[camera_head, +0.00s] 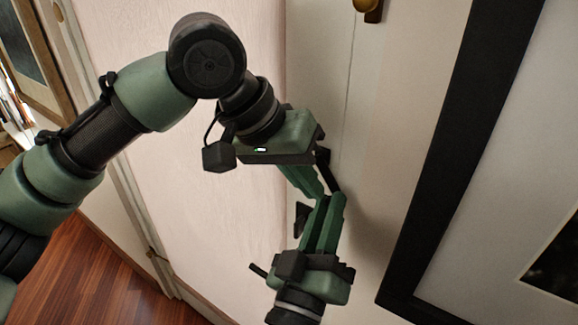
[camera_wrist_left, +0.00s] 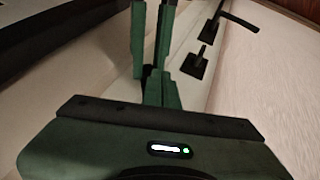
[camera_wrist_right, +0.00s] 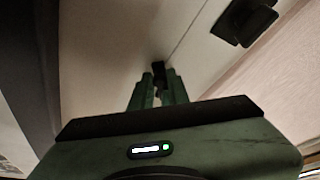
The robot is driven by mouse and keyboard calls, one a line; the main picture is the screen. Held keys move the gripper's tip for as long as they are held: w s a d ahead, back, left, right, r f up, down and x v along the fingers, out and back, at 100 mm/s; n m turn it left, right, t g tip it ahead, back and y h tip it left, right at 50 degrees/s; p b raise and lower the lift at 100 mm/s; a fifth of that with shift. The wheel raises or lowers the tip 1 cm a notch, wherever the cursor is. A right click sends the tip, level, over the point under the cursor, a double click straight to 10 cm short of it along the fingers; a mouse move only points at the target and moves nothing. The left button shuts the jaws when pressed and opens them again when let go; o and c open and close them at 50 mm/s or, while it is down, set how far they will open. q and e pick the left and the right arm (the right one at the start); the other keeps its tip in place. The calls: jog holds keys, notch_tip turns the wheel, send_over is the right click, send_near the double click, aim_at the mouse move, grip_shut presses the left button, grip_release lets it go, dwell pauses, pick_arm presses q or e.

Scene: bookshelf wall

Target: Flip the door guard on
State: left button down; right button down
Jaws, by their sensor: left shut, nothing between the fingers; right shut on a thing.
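The door guard (camera_head: 325,172) is a thin black bar at the seam between door and frame in the head view, largely hidden by the grippers. Its dark end (camera_wrist_right: 158,67) shows at the fingertips in the right wrist view. My right gripper (camera_head: 333,199) reaches up from below and is shut on the door guard. My left gripper (camera_head: 318,192) comes from the upper left, shut and empty, its tips close beside the right fingers. In the left wrist view its fingers (camera_wrist_left: 155,75) point towards the right gripper's green fingers. Exact contact between the grippers cannot be told.
A black lock plate (camera_wrist_left: 195,63) and a lever handle (camera_wrist_left: 240,20) sit on the pale door. A black picture frame (camera_head: 440,165) hangs close on the right. A brass knob (camera_head: 366,5) is above. Wooden floor (camera_head: 90,270) lies at lower left.

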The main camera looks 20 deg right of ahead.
pick_arm(q)
jog(key=shift+s+d+f, duration=0.1)
jog(key=shift+s+d, duration=0.05)
jog(key=shift+d, duration=0.05)
jog(key=shift+s+d+f+g, duration=0.15)
jog(key=shift+s+d+g, duration=0.05)
jog(key=shift+s+g, duration=0.1)
pick_arm(e)
jog(key=shift+a, duration=0.15)
